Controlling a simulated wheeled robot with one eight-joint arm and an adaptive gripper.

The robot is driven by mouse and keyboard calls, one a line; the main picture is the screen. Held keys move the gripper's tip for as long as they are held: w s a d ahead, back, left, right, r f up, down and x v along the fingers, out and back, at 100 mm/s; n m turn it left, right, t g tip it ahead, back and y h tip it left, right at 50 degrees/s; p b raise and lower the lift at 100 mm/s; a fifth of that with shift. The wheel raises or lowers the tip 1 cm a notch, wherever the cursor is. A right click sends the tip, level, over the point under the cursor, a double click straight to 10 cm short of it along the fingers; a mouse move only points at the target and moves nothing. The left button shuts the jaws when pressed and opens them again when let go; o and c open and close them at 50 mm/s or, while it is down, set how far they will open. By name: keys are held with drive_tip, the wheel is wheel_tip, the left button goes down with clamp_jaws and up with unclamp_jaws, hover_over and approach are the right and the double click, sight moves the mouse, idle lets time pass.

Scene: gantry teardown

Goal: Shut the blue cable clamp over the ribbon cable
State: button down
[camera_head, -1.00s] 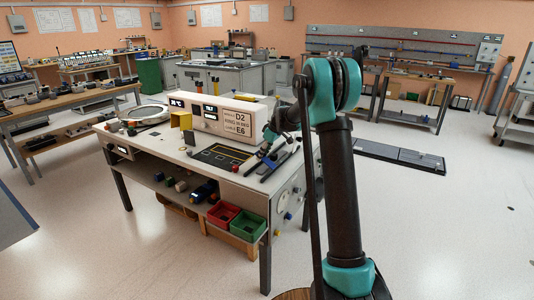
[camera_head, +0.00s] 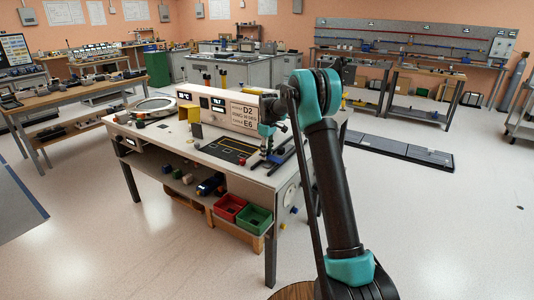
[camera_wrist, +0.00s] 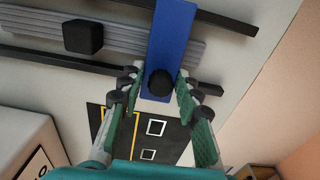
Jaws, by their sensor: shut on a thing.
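The blue cable clamp (camera_wrist: 170,40) is a flat blue bar with a round black knob (camera_wrist: 160,83) near its close end. In the wrist view it crosses in front of the grey ribbon cable (camera_wrist: 125,38); I cannot tell how far it stands above it. My gripper (camera_wrist: 159,90) has its green-padded fingers on both sides of the bar's knob end and is shut on it. In the head view my gripper (camera_head: 265,150) points down at the right end of the bench, and the clamp is small and mostly hidden there.
Dark bars (camera_wrist: 60,62) run along both sides of the cable, and a black block (camera_wrist: 83,37) sits on it. A black mat (camera_head: 228,150) with yellow outlines lies beside it. A white labelled box (camera_head: 218,110) stands close behind. Red and green bins (camera_head: 254,220) are below.

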sight(268, 151)
drive_tip(key=c, duration=1.3)
unclamp_jaws()
drive_tip(key=shift+c, duration=0.2)
wheel_tip(268, 151, up, 12)
drive_tip(key=shift+d, duration=0.2)
drive_tip(key=shift+s, duration=0.15)
drive_tip(key=s+d+f+m+t, duration=0.1)
drive_tip(key=s+d+m, duration=0.25)
drive_tip(key=s, duration=0.75)
drive_tip(key=s+d+f+m+t, duration=0.15)
drive_tip(key=s+d, duration=0.35)
drive_tip(key=s, duration=0.6)
drive_tip(key=s+d+f+m, duration=0.1)
drive_tip(key=s+f, duration=0.3)
drive_tip(key=s, duration=0.4)
drive_tip(key=s+d+f+m+t, duration=0.1)
drive_tip(key=s+f+m, duration=0.2)
drive_tip(key=s, duration=0.6)
drive_tip(key=s+d+f+m, duration=0.1)
drive_tip(key=s+d+f, duration=0.1)
drive_tip(key=s+f, duration=0.3)
drive_tip(key=s, duration=0.3)
drive_tip(key=shift+s+m, duration=0.4)
